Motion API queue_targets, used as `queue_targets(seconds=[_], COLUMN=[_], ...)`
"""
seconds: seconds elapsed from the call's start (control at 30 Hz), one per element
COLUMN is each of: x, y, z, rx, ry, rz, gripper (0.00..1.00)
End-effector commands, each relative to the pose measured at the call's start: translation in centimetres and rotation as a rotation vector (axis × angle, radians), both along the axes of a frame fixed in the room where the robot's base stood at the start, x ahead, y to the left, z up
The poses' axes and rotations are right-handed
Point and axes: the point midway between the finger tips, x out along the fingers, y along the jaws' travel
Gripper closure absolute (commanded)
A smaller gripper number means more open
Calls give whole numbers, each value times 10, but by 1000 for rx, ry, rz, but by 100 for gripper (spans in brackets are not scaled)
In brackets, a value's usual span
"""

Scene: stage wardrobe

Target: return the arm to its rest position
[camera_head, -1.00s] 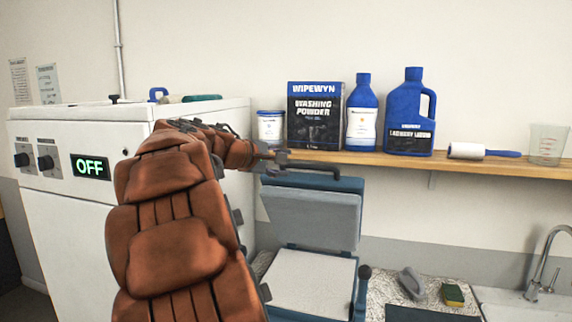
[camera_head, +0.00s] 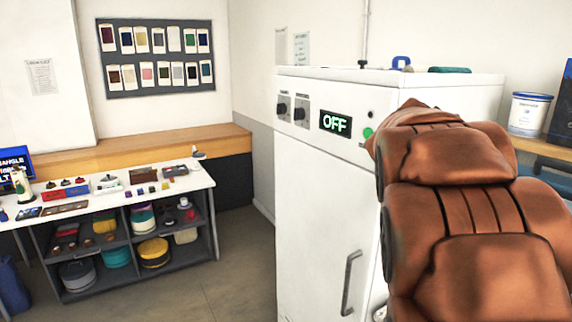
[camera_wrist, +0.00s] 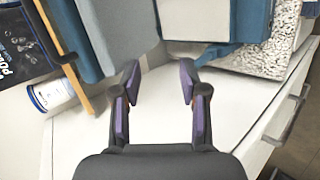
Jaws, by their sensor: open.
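My arm, in brown padded covers, fills the right side of the head view, bent in front of the white OFF cabinet (camera_head: 325,190). My gripper is hidden behind those covers there. In the wrist view my gripper (camera_wrist: 159,82) is open, its two dark fingers with purple pads spread apart and nothing between them. Below and between the fingers is a plain white surface (camera_wrist: 230,100). I cannot tell how far the fingers are from it.
In the wrist view a white tub (camera_wrist: 52,94) and a wooden shelf edge (camera_wrist: 72,62) are at left, with blue and grey panels above. The head view shows a white table (camera_head: 110,190) with several small items at left and clear floor (camera_head: 235,265) before it.

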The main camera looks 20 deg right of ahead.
Motion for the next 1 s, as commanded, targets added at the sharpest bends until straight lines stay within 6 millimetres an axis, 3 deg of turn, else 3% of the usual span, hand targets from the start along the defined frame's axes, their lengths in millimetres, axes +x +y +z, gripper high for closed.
queue_targets(seconds=[0.03,0.2,0.33,0.6,0.7,0.8,1.0], x=[3,3,-7,-62,-87,-107,-124], y=[26,112,180,317,355,381,402], z=[-19,-78,-119,-188,-204,-215,-221], rx=[56,256,409,713,800,859,903], ry=[-19,-67,-77,-22,10,41,65], rz=[17,51,67,77,74,67,60], gripper=[57,57,57,57,57,57,57])
